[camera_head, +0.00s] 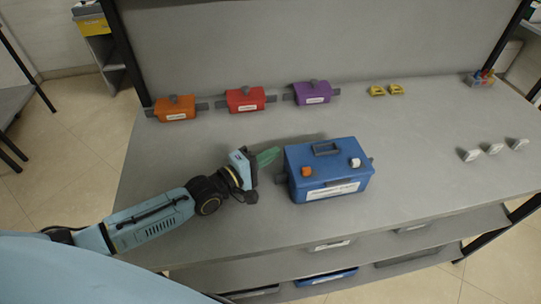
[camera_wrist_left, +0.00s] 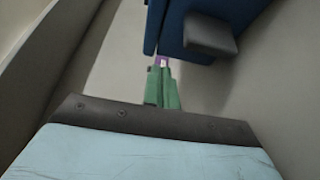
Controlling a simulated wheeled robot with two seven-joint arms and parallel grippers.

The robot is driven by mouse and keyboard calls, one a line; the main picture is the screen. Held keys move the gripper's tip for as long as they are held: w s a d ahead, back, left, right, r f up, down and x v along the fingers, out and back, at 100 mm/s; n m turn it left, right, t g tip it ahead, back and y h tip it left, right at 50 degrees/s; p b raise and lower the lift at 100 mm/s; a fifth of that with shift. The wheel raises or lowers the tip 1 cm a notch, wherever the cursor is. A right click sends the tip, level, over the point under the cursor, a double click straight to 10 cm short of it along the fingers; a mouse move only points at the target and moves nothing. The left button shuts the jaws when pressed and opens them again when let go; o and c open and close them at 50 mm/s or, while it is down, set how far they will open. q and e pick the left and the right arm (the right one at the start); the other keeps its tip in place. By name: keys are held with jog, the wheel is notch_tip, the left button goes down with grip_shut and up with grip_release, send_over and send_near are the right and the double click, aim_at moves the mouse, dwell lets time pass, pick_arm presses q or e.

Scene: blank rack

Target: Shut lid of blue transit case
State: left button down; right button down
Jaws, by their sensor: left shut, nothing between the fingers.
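The blue transit case (camera_head: 343,176) stands on the grey bench, with a dark handle (camera_head: 327,148) on its lid (camera_head: 335,153). The lid appears to lie down on the body; I cannot tell whether it is fully seated. An orange piece (camera_head: 307,171) and a white piece (camera_head: 355,162) show near its front edge. My left gripper (camera_head: 268,157) is shut and empty, just left of the case. In the left wrist view its green fingers (camera_wrist_left: 162,86) point past the blue case (camera_wrist_left: 174,30) and its grey side block (camera_wrist_left: 210,37). My right gripper is out of view.
Orange (camera_head: 175,110), red (camera_head: 246,100) and purple (camera_head: 312,93) cases line the back of the bench (camera_head: 420,135). Two yellow items (camera_head: 386,90) lie right of them. White pieces (camera_head: 493,149) stand at the right.

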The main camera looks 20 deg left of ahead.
aim_at(285, 158)
pick_arm(q)
jog(key=shift+s+d, duration=0.1)
jog(key=shift+d, duration=0.1)
jog(key=shift+s+d+r+p, duration=0.1)
jog(key=shift+s+d+p, duration=0.1)
jog(key=shift+d+p, duration=0.5)
jog(key=shift+s+d, duration=0.1)
jog(key=shift+d, duration=0.55)
jog(key=shift+a+b, duration=0.3)
jog(key=shift+a, duration=0.25)
notch_tip(285, 158, up, 10)
jog(key=p, duration=0.2)
jog(key=s+d, duration=0.2)
jog(key=d, duration=0.8)
jog(key=s+d, duration=0.2)
jog(key=d, duration=0.8)
jog(key=shift+s+d, duration=0.25)
jog(key=shift+s, duration=0.15)
